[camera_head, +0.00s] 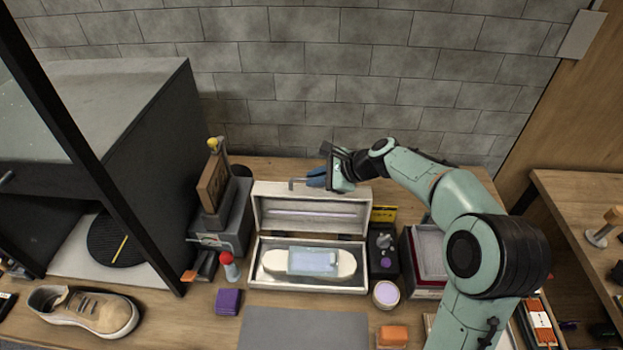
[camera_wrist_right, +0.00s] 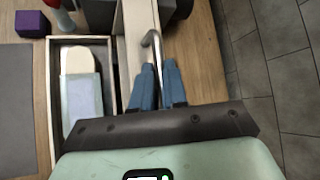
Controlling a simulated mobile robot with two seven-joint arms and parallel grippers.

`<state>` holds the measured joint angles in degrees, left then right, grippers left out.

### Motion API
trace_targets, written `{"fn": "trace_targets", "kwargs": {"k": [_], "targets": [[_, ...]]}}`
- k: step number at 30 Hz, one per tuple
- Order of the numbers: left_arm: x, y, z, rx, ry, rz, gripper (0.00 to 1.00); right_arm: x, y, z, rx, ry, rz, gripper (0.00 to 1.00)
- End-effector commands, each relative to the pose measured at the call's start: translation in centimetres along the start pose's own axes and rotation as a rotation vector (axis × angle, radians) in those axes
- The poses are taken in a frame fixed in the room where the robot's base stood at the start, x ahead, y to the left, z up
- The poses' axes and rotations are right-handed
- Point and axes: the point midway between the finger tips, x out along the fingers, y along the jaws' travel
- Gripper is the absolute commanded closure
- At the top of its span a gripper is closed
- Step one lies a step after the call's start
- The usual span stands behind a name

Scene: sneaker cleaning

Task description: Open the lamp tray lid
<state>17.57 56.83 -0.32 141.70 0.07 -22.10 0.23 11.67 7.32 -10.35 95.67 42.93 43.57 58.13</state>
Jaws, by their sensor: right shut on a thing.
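The lamp tray (camera_head: 306,286) is a white box in the middle of the table. Its lid (camera_head: 270,222) stands raised at the back, with a lamp tube (camera_head: 318,213) along its inner side. A pale sole-shaped piece with a bluish cover (camera_head: 312,262) lies in the tray. My right gripper (camera_head: 314,179) is at the upper edge of the lid, its blue fingers shut on the metal lid handle (camera_head: 293,184). The handle also shows in the right wrist view (camera_wrist_right: 152,42), partly hidden by the fingers (camera_wrist_right: 160,78). My left gripper is not in view.
A brown sneaker (camera_head: 85,311) lies at the left, near a large dark cabinet (camera_head: 150,160). A red-capped bottle (camera_head: 230,267), purple block (camera_head: 228,302) and round jar (camera_head: 386,294) stand around the tray. A grey mat (camera_head: 303,328) lies clear in front.

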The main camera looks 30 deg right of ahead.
Motion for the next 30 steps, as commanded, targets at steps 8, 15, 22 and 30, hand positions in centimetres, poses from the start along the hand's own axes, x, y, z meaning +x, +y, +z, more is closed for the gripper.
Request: {"fn": "trace_targets", "kwargs": {"k": [8,15,22,30], "targets": [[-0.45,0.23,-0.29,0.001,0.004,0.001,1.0,0.66,-0.35,-0.63,-0.007,0.003,0.013,1.0],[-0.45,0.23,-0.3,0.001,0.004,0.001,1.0,0.68,-0.41,-0.7,-0.007,0.003,0.012,1.0],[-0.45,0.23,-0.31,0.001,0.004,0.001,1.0,0.66,-0.42,-0.71,-0.006,0.004,0.011,0.68],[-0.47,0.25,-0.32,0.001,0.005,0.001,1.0,0.52,-0.64,-0.57,-0.005,0.002,0.004,0.62]]}}
